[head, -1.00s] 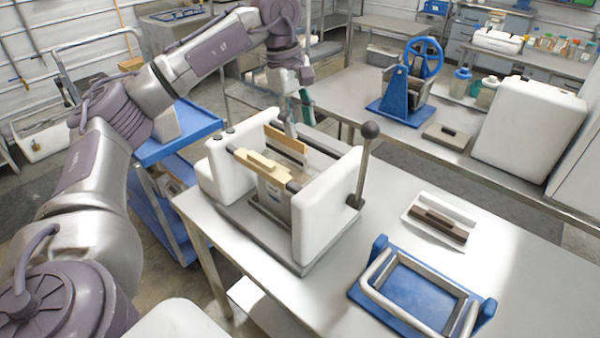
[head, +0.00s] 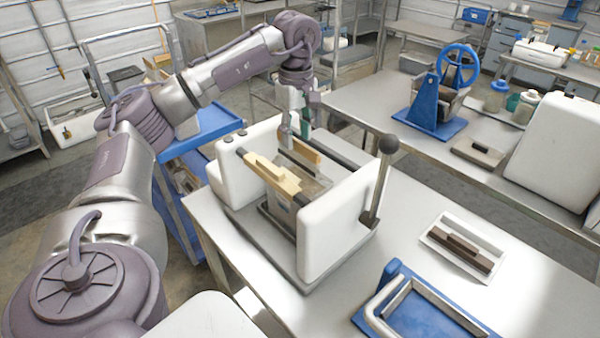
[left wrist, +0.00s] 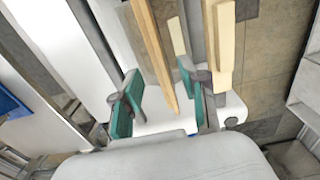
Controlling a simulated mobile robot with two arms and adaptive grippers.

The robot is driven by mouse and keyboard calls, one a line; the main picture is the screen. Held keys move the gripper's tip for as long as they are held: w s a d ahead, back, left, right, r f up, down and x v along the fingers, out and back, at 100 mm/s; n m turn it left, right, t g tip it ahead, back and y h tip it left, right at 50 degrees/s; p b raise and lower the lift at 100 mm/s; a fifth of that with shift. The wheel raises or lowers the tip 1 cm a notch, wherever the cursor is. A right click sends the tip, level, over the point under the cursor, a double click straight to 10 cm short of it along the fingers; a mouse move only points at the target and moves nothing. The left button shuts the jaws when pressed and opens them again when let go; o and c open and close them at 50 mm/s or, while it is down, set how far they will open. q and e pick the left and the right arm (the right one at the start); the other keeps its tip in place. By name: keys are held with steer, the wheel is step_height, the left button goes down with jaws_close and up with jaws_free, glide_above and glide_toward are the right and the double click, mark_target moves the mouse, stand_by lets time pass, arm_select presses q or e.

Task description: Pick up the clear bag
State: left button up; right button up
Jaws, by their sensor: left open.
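A clear, greyish bag (head: 279,208) with a small label appears to hang below the front wooden bar of a white press-like machine (head: 331,217). Its upper part is hard to make out between the two wooden bars. My left gripper (head: 297,126) points down over the far wooden bar (head: 300,151), beyond the bag. In the left wrist view its teal fingertips (left wrist: 157,97) are apart, with the end of a wooden bar showing between them. I cannot clearly make out the bag in that view. My right gripper is not in view.
The machine stands on a metal table (head: 400,245), with a ball-topped lever (head: 379,185) on its right. A white tray with a brown block (head: 462,248) and a blue frame (head: 430,310) lie to the right. A blue cart (head: 210,120) stands behind left.

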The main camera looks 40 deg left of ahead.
mark_target(298, 149)
arm_select(q)
steer(key=f, duration=0.1)
steer(key=f+p, duration=0.1)
steer(key=f, duration=0.1)
steer(key=shift+s+d+f, duration=0.2)
steer(key=shift+d+f, duration=0.05)
steer(key=shift+w+f, duration=0.1)
steer(key=shift+f, duration=0.4)
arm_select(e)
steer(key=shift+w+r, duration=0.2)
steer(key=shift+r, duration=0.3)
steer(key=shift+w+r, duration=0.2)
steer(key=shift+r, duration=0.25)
arm_select(q)
steer(key=c, duration=0.8)
jaws_close()
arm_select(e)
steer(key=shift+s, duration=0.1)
arm_select(q)
steer(key=shift+w+r, duration=0.1)
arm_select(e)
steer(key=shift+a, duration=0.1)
